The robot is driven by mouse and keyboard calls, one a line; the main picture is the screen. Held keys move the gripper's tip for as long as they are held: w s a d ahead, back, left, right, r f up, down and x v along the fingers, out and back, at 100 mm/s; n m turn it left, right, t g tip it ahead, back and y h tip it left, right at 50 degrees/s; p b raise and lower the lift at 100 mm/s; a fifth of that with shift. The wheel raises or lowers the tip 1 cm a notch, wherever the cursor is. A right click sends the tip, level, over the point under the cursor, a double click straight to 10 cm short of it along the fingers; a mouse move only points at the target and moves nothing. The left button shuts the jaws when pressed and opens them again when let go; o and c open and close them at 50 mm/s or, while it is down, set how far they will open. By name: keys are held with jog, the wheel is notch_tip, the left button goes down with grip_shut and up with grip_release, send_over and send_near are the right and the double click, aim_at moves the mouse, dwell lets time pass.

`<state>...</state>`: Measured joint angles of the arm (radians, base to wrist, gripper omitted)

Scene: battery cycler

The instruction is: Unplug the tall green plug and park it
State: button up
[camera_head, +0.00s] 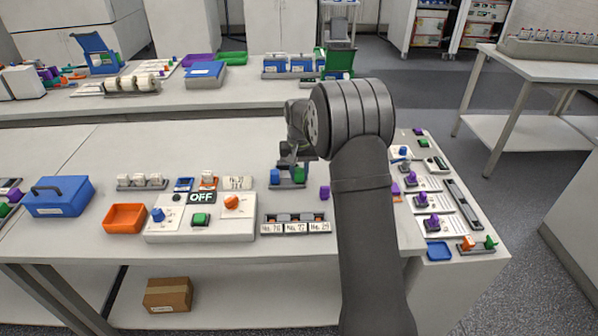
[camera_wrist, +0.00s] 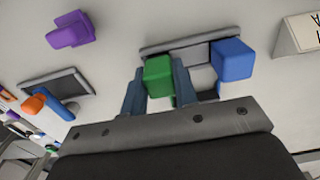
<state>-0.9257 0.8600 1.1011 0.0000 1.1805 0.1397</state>
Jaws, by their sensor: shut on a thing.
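A green plug (camera_head: 299,174) is between the fingers of my gripper (camera_head: 291,158). In the wrist view the fingers (camera_wrist: 159,92) close on the sides of the green plug (camera_wrist: 158,74). It is at a small grey holder (camera_head: 287,184), beside a blue plug (camera_head: 275,177) standing there. The holder's edge (camera_wrist: 180,44) and the blue plug (camera_wrist: 232,60) also show in the wrist view. I cannot tell whether the green plug's lower end is seated or just clear of the holder. Its full height is hidden.
A purple block (camera_head: 324,192) lies close right of the holder. A white control box (camera_head: 225,232) with an OFF display stands to the left, a row of labelled cells (camera_head: 296,224) in front. An orange tray (camera_head: 124,218) is farther left. Purple plugs (camera_head: 422,200) stand on cards at right.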

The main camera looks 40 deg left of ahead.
jog(key=shift+f, duration=0.1)
jog(key=o, duration=1.1)
jog(key=shift+c, duration=0.2)
notch_tip(320, 180, up, 18)
jog(key=shift+f, duration=0.25)
notch_tip(320, 180, down, 17)
jog(key=shift+f, duration=0.2)
